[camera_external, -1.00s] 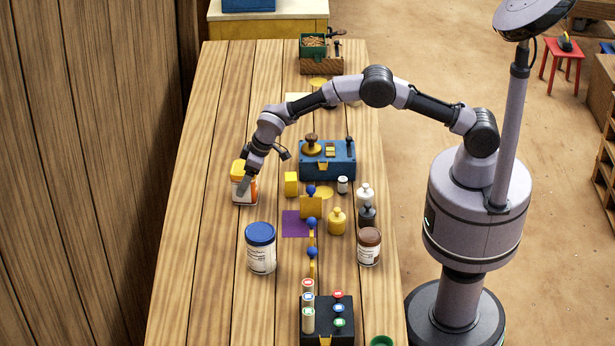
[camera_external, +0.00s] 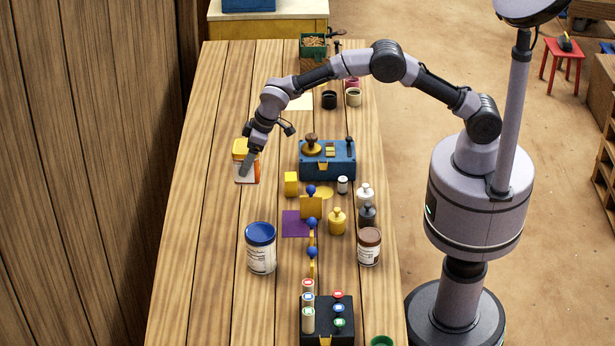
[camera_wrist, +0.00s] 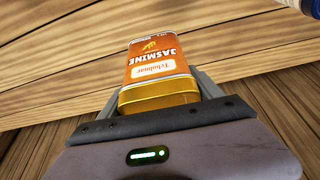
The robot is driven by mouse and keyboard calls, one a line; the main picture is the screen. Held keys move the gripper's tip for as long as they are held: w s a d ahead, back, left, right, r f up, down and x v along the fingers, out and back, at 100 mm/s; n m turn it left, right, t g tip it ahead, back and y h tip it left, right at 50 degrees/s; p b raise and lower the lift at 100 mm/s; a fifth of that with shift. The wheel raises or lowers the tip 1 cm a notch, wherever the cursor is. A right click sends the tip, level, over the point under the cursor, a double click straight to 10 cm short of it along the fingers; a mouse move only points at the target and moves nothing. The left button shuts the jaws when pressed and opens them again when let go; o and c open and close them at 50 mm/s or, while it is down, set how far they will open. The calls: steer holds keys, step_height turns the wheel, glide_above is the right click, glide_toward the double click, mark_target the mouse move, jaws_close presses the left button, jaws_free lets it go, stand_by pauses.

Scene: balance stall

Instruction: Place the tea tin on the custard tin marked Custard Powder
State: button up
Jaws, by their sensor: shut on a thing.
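The tea tin (camera_external: 240,163) is orange and white with a yellow lid; the wrist view shows its "Jasmine" label (camera_wrist: 157,62). My gripper (camera_external: 249,168) is shut on it, one finger on each side, and holds it above the left part of the table. A large white tin with a blue lid (camera_external: 261,253) stands upright nearer the camera. A smaller white tin with a brown lid (camera_external: 369,250) stands to its right. Their labels are too small to read, so I cannot tell which is marked Custard Powder.
A blue box scale (camera_external: 328,168), a yellow block (camera_external: 291,184), a purple mat (camera_external: 292,230) and several weights, among them a yellow one (camera_external: 337,222), fill the middle. Blue-topped posts (camera_external: 312,252) stand between the two tins. The table's left strip (camera_external: 205,240) is clear.

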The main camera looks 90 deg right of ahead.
steer(key=s+a+r+n+y+p, duration=0.15)
steer(key=s+a+r+p, duration=0.25)
steer(key=s+a, duration=0.65)
steer(key=s+a+r+n+y+p, duration=0.1)
steer(key=s+a+r+n+p, duration=0.25)
steer(key=s+a, duration=0.75)
glide_above(271, 231)
steer(key=shift+h, duration=0.25)
steer(key=shift+a+f+b, duration=0.1)
steer(key=shift+f+b, duration=0.35)
steer(key=shift+f, duration=2.15)
steer(key=shift+f, duration=0.1)
steer(key=shift+f, duration=0.15)
steer(key=o, duration=1.6)
steer(key=shift+o, duration=0.2)
